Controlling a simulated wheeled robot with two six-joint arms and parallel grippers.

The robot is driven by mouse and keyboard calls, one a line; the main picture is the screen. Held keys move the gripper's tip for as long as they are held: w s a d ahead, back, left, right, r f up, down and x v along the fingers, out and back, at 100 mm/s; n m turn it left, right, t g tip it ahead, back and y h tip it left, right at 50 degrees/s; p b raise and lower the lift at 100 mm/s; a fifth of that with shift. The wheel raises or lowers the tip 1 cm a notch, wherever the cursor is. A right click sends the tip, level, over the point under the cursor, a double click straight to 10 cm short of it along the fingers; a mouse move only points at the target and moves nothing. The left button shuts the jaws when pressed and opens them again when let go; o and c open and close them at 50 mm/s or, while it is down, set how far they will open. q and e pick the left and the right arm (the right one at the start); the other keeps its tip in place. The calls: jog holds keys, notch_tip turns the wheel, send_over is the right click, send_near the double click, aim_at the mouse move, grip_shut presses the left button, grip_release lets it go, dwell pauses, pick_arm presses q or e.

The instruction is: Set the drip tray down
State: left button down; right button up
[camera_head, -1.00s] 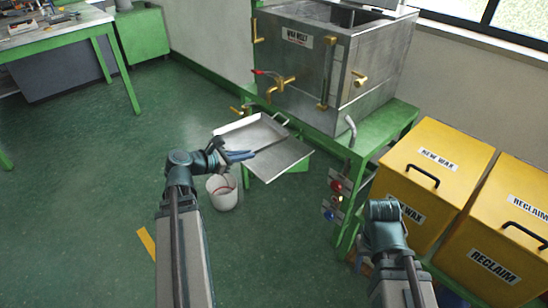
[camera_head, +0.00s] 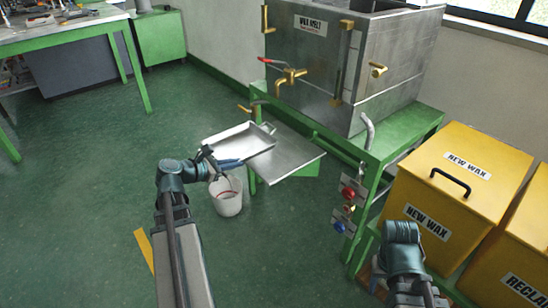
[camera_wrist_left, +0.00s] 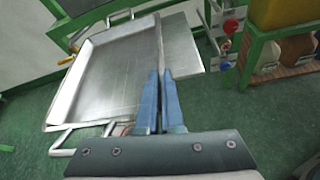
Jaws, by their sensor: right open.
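The drip tray (camera_head: 240,142) is a shallow metal tray with a raised rim and wire handles. My left gripper (camera_head: 238,163) has its blue fingers closed on the tray's near wall. In the left wrist view the tray (camera_wrist_left: 110,75) reaches away from the fingers (camera_wrist_left: 160,105), with its wall running between them. The tray is in the air, left of and partly overlapping a flat metal shelf (camera_head: 297,158) in the head view. I cannot tell whether they touch. My right arm (camera_head: 402,245) is at the lower right, its open gripper mostly hidden below its wrist.
The wax melt tank (camera_head: 320,65) with brass taps stands on a green frame (camera_head: 405,130) behind the shelf. A white bucket (camera_head: 228,200) stands on the floor below the tray. Yellow wax bins (camera_head: 450,200) are at right. Floor at left is clear.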

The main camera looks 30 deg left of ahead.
pick_arm(q)
send_over(273, 166)
jog(key=shift+s+a, duration=0.2)
notch_tip(273, 166, down, 2)
jog(key=shift+s+f+b, duration=0.1)
jog(key=shift+f+b, duration=0.15)
jog(key=shift+b, duration=0.95)
jog(key=shift+f+b, duration=0.35)
jog(key=shift+b, duration=0.05)
jog(key=shift+f, duration=0.1)
notch_tip(273, 166, down, 4)
jog(key=b, duration=0.4)
jog(key=shift+w+d, duration=0.2)
jog(key=shift+w, duration=0.2)
jog(key=shift+r, duration=0.2)
